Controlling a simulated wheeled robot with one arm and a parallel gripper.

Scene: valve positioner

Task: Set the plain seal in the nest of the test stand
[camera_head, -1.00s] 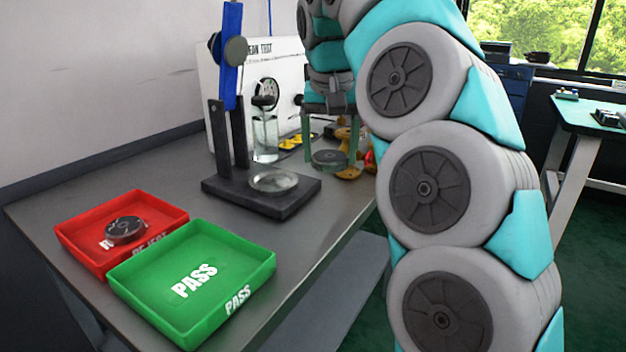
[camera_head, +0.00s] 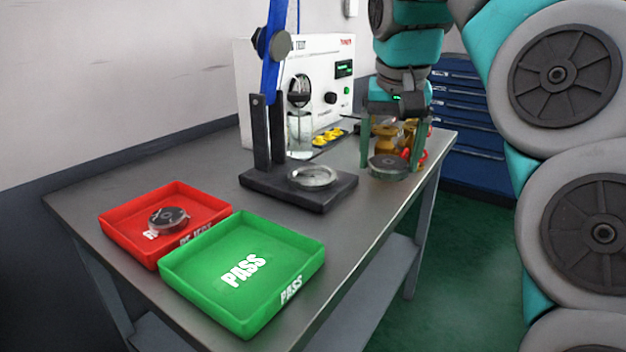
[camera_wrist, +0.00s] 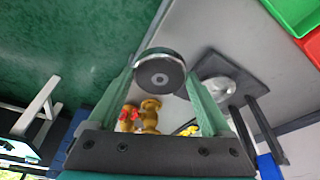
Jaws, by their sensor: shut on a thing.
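My gripper (camera_head: 389,160) is shut on a round dark seal (camera_head: 388,168) with a metallic rim. The test stand (camera_head: 256,183) has a black base, a dark upright and a blue lever raised above. Its nest (camera_head: 314,177) is a shallow round metallic seat on the base, with no seal visible in it. The nest also shows in the wrist view (camera_wrist: 217,89).
An empty green pass tray (camera_head: 244,271) stands in front. A white test box (camera_head: 262,95) stands behind the stand. Brass valve parts (camera_head: 389,133) with red pieces stand behind the gripper.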

